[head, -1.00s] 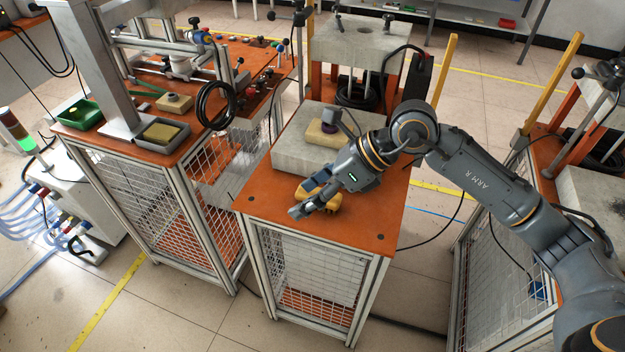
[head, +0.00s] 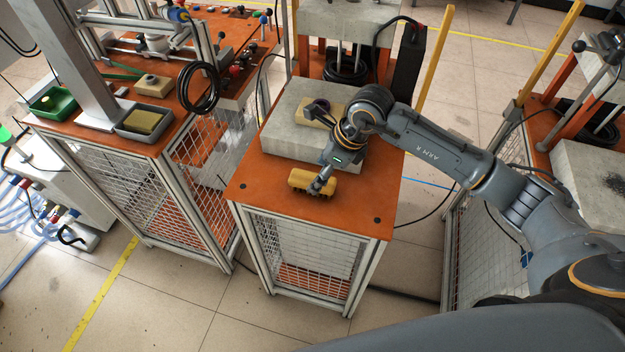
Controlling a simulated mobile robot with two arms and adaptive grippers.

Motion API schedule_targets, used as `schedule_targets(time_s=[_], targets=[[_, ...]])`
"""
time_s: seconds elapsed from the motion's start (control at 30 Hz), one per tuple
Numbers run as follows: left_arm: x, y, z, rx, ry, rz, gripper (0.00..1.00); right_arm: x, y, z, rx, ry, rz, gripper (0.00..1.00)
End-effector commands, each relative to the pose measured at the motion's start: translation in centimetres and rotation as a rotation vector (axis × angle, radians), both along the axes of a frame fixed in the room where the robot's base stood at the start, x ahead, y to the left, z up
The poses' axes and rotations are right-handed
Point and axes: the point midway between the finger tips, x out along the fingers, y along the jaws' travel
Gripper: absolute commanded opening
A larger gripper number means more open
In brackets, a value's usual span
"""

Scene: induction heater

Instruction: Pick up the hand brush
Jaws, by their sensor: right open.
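The hand brush (head: 300,179), a yellow-tan block with a darker lower side, lies on the orange top of the middle table (head: 260,193), in front of the grey block. My right gripper (head: 319,187) is open and points down at the right part of the brush. Its fingers overlap the brush in the picture; I cannot tell whether they touch it. My left gripper is out of view.
A grey block (head: 283,134) with a tan piece (head: 310,113) on it stands just behind the brush. The left table holds a green tray (head: 52,103), a grey tray (head: 143,122) and a coiled black cable (head: 198,88). The tabletop's front is clear.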

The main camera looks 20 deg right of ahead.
Motion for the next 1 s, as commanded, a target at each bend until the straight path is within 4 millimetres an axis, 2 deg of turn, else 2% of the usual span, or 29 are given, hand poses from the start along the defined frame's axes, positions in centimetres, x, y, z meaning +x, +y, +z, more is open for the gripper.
schedule_targets(time_s=[0.1,0.3,0.53,1.0], targets=[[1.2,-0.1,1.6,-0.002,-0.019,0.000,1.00,0.2,1.0,-1.3,0.003,0.007,0.000,0.69],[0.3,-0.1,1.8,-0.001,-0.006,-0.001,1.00,0.7,1.7,-3.6,0.001,0.003,0.000,0.69],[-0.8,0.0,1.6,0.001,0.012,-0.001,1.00,0.8,1.7,-3.8,0.001,0.001,0.000,0.69],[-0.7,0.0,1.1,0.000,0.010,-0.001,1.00,0.8,1.7,-4.1,0.001,0.001,0.000,0.69]])
